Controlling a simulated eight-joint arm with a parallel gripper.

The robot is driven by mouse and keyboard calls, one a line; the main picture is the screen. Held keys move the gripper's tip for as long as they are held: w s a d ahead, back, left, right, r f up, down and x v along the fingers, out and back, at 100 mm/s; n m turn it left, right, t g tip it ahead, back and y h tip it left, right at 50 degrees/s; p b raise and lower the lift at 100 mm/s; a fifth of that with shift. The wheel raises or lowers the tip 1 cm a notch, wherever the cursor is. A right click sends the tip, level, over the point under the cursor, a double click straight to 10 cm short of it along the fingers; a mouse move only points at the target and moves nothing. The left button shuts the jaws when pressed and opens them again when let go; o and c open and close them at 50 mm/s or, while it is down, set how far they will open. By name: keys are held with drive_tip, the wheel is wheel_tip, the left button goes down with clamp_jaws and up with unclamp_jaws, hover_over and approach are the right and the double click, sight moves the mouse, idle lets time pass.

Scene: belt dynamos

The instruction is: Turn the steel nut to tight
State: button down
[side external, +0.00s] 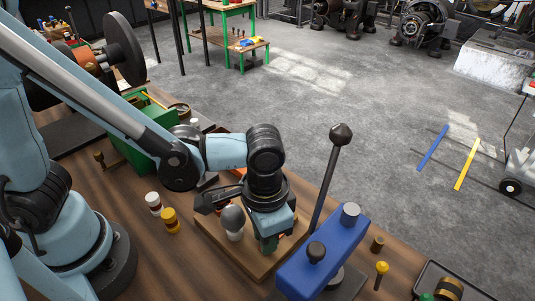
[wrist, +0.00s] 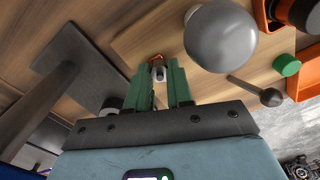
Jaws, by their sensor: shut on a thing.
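My gripper (side external: 269,245) points down over the wooden board (side external: 262,266) on the bench. In the wrist view its two green fingers (wrist: 158,76) are closed around a small grey metal piece, which looks like the steel nut (wrist: 158,73). A bit of orange shows just past the fingertips. In the side view the fingers hide the nut. How far the nut is turned cannot be told.
A grey ball-topped knob (side external: 233,218) stands on the board close left of my gripper; it is large in the wrist view (wrist: 220,38). A blue device (side external: 325,255) with a tall dark lever (side external: 328,185) stands close right. White (side external: 153,203) and yellow (side external: 170,219) bottles stand farther left.

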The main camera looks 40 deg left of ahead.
drive_tip(key=m, duration=0.6)
drive_tip(key=shift+m, duration=0.3)
drive_tip(key=m, duration=0.6)
drive_tip(key=shift+m, duration=0.4)
drive_tip(key=c, duration=1)
unclamp_jaws()
wheel_tip(320, 180, up, 12)
drive_tip(key=shift+a, duration=0.1)
